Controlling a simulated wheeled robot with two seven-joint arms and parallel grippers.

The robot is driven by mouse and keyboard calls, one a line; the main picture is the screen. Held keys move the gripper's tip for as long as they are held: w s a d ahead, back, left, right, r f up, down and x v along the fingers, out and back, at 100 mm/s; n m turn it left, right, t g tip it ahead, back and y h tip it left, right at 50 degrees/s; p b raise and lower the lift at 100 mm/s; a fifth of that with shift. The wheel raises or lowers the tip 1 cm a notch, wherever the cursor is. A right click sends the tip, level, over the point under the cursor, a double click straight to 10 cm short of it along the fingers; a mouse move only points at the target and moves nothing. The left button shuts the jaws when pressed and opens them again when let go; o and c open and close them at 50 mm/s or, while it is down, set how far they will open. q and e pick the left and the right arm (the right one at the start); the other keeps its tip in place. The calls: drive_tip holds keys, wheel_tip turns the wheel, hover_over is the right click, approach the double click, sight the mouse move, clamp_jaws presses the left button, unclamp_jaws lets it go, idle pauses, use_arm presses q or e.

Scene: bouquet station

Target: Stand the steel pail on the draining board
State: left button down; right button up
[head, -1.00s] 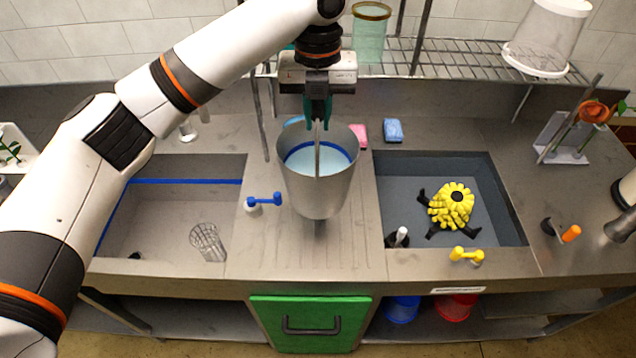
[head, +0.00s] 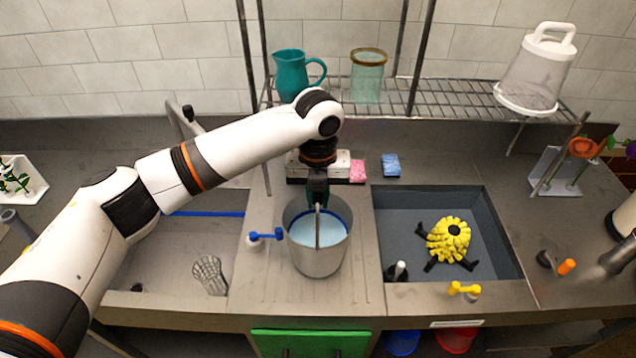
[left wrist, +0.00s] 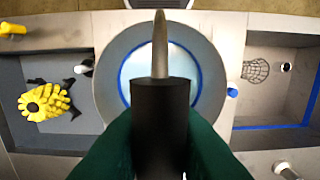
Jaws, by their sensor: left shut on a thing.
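The steel pail (head: 318,262) is upright between the two basins, at the ribbed draining board (head: 268,290). It has a blue band inside its rim and pale blue contents. My left gripper (head: 318,200) is above the pail, shut on its raised handle. I cannot tell for sure whether the pail's base touches the board. My right gripper is not in view.
The left basin (head: 150,255) holds a wire cup (head: 209,273). The right basin (head: 400,205) holds a yellow flower-like thing (head: 449,238). A blue tap handle (head: 266,236) is close left of the pail. Pink (head: 357,171) and blue sponges (head: 390,165) lie behind. A wire shelf (head: 440,97) hangs above.

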use_arm(q)
drive_tip(key=shift+r, duration=0.1)
drive_tip(key=c, duration=1.8)
unclamp_jaws()
drive_tip(key=shift+f, duration=0.25)
drive_tip(key=o, duration=0.5)
drive_tip(key=shift+s+r, duration=0.1)
wheel_tip(320, 180, up, 12)
drive_tip(key=b, duration=0.3)
drive_tip(key=shift+r+b, duration=0.15)
drive_tip(key=shift+b, duration=0.2)
